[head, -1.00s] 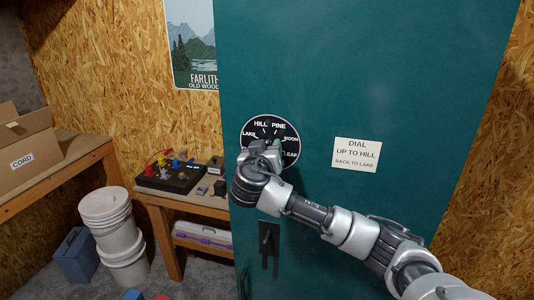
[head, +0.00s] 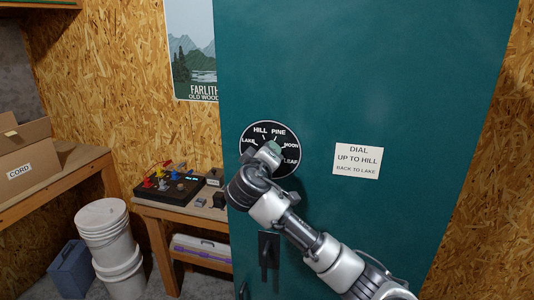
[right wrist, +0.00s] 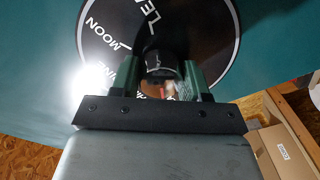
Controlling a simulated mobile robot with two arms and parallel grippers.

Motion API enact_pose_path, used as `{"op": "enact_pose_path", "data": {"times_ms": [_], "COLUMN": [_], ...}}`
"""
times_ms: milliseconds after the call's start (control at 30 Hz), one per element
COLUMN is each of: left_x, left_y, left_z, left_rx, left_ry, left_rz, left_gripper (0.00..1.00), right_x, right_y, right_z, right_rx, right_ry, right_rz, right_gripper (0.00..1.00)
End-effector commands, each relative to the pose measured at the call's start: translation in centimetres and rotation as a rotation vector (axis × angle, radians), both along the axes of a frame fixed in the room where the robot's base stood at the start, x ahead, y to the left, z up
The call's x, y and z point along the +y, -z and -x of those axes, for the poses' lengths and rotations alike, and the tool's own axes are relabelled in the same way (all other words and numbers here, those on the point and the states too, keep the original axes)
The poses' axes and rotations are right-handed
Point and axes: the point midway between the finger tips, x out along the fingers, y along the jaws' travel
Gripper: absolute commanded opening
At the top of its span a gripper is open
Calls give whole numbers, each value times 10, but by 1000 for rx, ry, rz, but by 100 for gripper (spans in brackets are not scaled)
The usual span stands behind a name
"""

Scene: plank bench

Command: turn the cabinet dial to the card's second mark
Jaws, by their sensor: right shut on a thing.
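The cabinet dial (head: 288,156) is a round black disc on the teal cabinet door (head: 420,90), with LAKE, HILL, PINE, MOON and LEAF in white around it. My right gripper (head: 270,150) is at its middle. In the right wrist view, its green fingers (right wrist: 160,78) are shut on the dark dial knob (right wrist: 161,62); LEAF, MOON and part of PINE show on the dial face (right wrist: 205,40). The gripper hides most of the knob, so I cannot tell which mark it points to. The white card (head: 357,160) reads DIAL, UP TO HILL, BACK TO LAKE. My left gripper is not in view.
At the left stand a low bench with a black box (head: 170,192), white buckets (head: 104,222) and a cardboard box (head: 25,152). The door right of the card is clear.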

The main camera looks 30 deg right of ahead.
Motion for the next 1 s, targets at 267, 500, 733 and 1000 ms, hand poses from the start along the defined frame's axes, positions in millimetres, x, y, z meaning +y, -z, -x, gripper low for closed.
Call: {"op": "enact_pose_path", "data": {"times_ms": [267, 500, 733, 1000], "left_x": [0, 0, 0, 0], "left_y": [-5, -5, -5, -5], "left_z": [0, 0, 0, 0], "left_rx": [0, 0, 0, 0], "left_ry": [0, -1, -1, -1], "left_rz": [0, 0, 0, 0], "left_gripper": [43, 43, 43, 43], "right_x": [1, 0, 1, 0], "right_y": [-1, -1, -1, 0], "right_z": [0, 0, 0, 0], "right_rx": [58, 67, 67, 67], "right_ry": [-2, -2, -2, -2], "right_rz": [51, 60, 59, 59], "right_gripper": [22, 22, 22, 71]}}
